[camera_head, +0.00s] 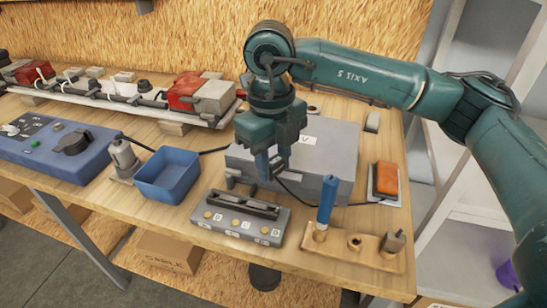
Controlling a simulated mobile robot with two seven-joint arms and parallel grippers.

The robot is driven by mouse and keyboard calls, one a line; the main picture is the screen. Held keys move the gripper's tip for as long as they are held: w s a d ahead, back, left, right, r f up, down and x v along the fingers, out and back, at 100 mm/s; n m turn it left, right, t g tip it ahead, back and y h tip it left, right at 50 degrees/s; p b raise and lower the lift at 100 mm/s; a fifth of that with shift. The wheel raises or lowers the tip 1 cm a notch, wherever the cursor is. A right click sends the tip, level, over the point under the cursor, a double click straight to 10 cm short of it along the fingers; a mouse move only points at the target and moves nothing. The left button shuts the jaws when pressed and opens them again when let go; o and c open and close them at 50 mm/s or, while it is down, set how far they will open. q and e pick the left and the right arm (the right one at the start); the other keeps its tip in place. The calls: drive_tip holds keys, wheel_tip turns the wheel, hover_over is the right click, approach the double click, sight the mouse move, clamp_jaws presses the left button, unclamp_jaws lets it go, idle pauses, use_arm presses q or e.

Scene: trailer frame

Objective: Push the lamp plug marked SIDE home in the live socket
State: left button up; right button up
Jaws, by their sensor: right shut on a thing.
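My right gripper (271,168) points down at the front edge of a grey box (330,160) in the middle of the bench. It is shut on a small dark thing, apparently a plug, mostly hidden between the fingers. A dark cable (330,205) runs from near the fingertips to the right, towards an orange lamp (387,179) on a pale base. The marking SIDE is not readable. Whether the plug touches or sits in a socket cannot be told, as the gripper hides that spot. My left gripper is not in view.
A grey block with round buttons (240,219) lies in front of the box. A blue tray (168,176) and a blue control panel (55,142) stand left. A wooden holder (345,248) with a blue-handled tool (327,200) is front right. A trailer frame (125,97) with red lamps lies behind.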

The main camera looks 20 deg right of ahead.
drive_tip(key=shift+g+h+p, duration=0.4)
drive_tip(key=shift+g+p, duration=0.5)
drive_tip(key=shift+p, duration=0.1)
drive_tip(key=shift+w+a+f+b, duration=0.1)
drive_tip(key=shift+w+f+b, duration=0.05)
drive_tip(key=shift+f+b, duration=0.4)
drive_tip(key=shift+w+a+f+b, duration=0.1)
drive_tip(key=shift+w+f+b, duration=0.05)
drive_tip(key=shift+f+b, duration=0.35)
drive_tip(key=shift+w+f, duration=0.15)
drive_tip(key=shift+f, duration=0.05)
drive_tip(key=shift+r, duration=0.1)
